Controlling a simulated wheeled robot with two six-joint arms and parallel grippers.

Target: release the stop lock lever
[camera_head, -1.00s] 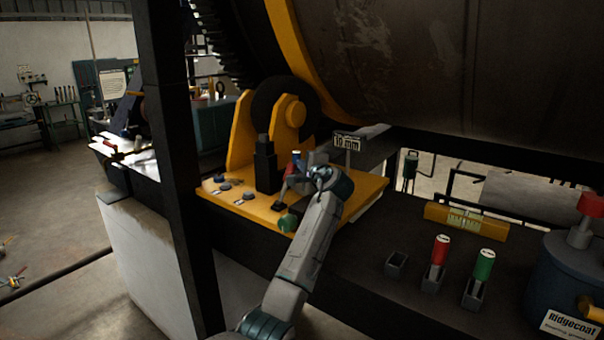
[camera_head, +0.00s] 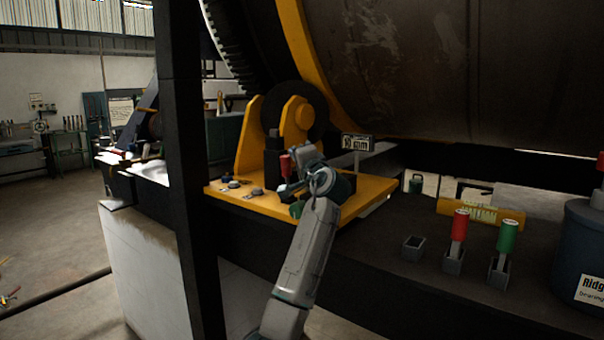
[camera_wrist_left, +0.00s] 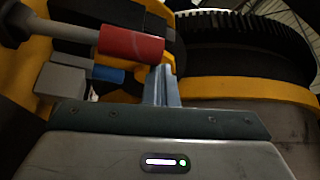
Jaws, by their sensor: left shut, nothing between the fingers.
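A lever with a red grip (camera_head: 285,165) stands over the yellow base plate (camera_head: 262,208) by the roller. In the left wrist view the red grip (camera_wrist_left: 130,43) lies sideways on a dark grey rod, upper left. I cannot tell for sure that it is the stop lock lever. My left gripper (camera_head: 288,188) is at the lever in the head view, partly hidden by my own wrist. In the left wrist view its fingers (camera_wrist_left: 162,82) are shut and empty, just below the right end of the red grip; I cannot tell whether they touch. My right gripper is in neither view.
A green knob (camera_head: 297,209) sits beside my wrist. A black post (camera_head: 182,150) stands left, and a large drum (camera_head: 400,60) hangs above. A "10 mm" sign (camera_head: 357,142), a red handle (camera_head: 460,225) and a green handle (camera_head: 508,236) in holders stand right.

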